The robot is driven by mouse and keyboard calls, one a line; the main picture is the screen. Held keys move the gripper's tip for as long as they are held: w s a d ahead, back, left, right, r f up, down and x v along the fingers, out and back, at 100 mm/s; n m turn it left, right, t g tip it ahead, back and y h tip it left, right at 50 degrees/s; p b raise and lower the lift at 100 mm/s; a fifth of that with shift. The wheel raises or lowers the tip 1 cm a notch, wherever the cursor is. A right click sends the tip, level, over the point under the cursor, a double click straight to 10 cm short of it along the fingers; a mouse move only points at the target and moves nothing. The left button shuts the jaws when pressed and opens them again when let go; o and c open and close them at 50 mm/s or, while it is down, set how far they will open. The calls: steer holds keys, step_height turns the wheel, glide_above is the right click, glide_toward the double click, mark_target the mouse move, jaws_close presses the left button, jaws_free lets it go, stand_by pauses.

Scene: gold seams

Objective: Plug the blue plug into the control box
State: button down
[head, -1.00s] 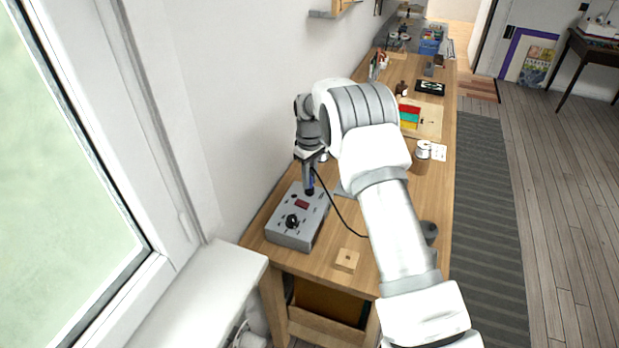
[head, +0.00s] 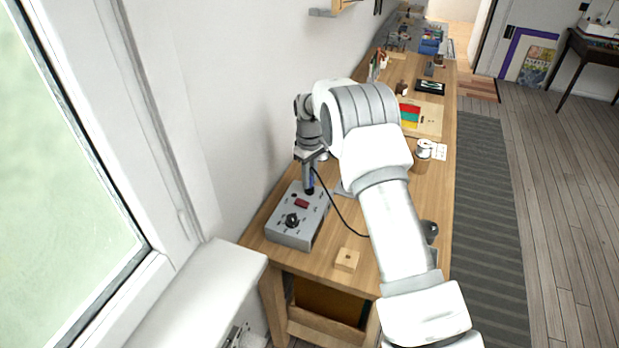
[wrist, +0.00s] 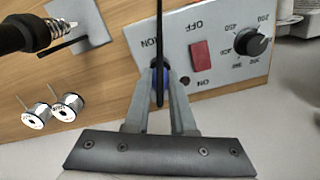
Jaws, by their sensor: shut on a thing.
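The grey control box (head: 287,232) stands at the near left end of the bench. It has a red switch and a black dial, which also show in the wrist view (wrist: 225,85). My gripper (head: 309,184) points down over the far end of the box. In the wrist view my gripper (wrist: 160,82) is shut on the blue plug (wrist: 155,76), with a black cable rising from it. The plug (head: 311,182) is upright at the box's top face. The fingers hide its tip and the socket, so I cannot tell how deep it sits.
A small wooden block (head: 346,260) lies right of the box. A white wall and windowsill (head: 205,290) border the left side.

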steer(key=shift+f+b, duration=0.3)
steer(key=shift+f, duration=0.1)
stand_by(0.3)
steer(key=c, duration=0.7)
jaws_free()
steer(key=shift+o, duration=0.3)
steer(key=o, duration=0.4)
steer(key=shift+o, duration=0.2)
steer(key=shift+r, duration=0.1)
steer(key=shift+r+p, duration=1.85)
steer(key=shift+r, duration=1.6)
